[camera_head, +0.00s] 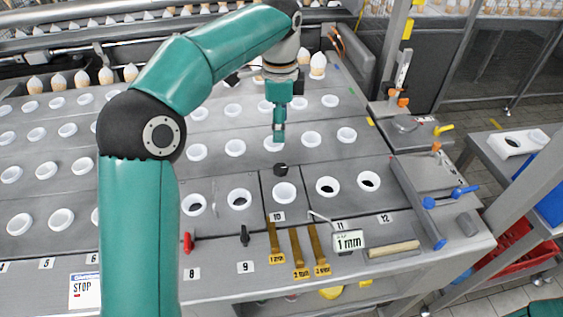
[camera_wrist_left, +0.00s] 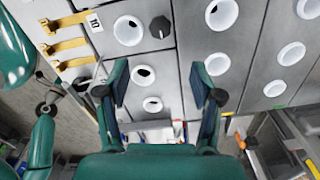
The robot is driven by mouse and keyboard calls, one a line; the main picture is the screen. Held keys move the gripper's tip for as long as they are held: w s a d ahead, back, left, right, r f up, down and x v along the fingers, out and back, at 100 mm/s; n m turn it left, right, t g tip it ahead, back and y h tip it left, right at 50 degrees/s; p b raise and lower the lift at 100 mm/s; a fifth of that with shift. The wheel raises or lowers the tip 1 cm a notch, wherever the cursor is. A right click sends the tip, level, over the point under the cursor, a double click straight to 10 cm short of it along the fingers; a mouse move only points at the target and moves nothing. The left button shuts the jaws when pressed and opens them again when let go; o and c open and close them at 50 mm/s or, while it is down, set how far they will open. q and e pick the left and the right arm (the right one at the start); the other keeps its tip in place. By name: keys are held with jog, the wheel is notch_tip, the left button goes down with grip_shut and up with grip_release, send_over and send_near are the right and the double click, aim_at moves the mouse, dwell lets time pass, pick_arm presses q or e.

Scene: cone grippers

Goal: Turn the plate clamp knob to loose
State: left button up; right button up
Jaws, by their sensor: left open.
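A small black knob (camera_head: 281,169) stands on the grey plate just behind the white-ringed hole above label 10; I take it for the plate clamp knob. It also shows as a dark round cap in the left wrist view (camera_wrist_left: 160,27), near the top. My left gripper (camera_head: 279,133) points down above the plates and shows just behind the knob in the head view, apart from it. In the left wrist view its two fingers (camera_wrist_left: 160,84) are spread with nothing between them. Whether the knob is tight or loose cannot be told. My right gripper is not seen.
White-ringed holes (camera_head: 235,148) fill the plates around. Blue-ended levers (camera_head: 430,203) are at right.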

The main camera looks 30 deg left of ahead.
aim_at(280, 168)
pick_arm(q)
notch_tip(280, 168, down, 14)
jog(key=shift+r+b, duration=0.15)
jog(key=shift+b, duration=0.15)
